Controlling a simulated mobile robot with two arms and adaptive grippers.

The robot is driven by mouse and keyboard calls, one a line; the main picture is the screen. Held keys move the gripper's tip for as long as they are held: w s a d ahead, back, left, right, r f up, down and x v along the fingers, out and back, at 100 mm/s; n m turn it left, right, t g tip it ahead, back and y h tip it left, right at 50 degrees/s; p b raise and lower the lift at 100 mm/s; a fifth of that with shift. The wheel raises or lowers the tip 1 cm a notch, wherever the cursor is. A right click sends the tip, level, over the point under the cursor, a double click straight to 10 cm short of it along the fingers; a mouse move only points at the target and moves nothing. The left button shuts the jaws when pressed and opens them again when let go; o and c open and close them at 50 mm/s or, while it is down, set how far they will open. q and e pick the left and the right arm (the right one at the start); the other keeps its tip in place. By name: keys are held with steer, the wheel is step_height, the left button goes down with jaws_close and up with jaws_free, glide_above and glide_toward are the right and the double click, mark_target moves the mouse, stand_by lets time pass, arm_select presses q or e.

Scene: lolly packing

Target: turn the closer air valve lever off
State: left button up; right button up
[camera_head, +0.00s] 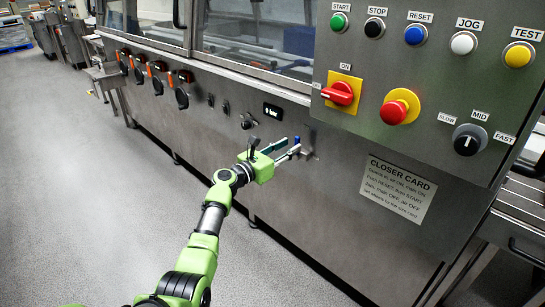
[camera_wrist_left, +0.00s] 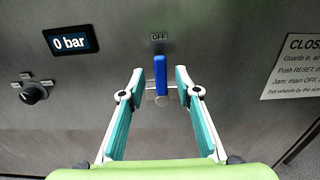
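The air valve lever (camera_wrist_left: 160,75) is blue and stands upright on the grey panel, its upper end just below the OFF label (camera_wrist_left: 159,37). In the head view its blue tip (camera_head: 297,140) shows at my left fingertips. My left gripper (camera_head: 292,146) reaches the panel from the left. In the left wrist view its two teal-and-white fingers are open on either side of the lever, with a gap visible on each side. The pressure display (camera_wrist_left: 71,41) reads 0 bar. The valve's base is partly hidden. My right gripper is not in view.
The control box (camera_head: 440,80) with coloured buttons, a red main switch (camera_head: 341,93) and a red emergency stop (camera_head: 399,107) juts out above right. The closer card (camera_head: 397,190) is right of the lever. A small black knob (camera_wrist_left: 33,93) is left. Grey floor lies free at left.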

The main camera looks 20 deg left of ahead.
arm_select(q)
steer(key=v, duration=0.7)
stand_by(0.4)
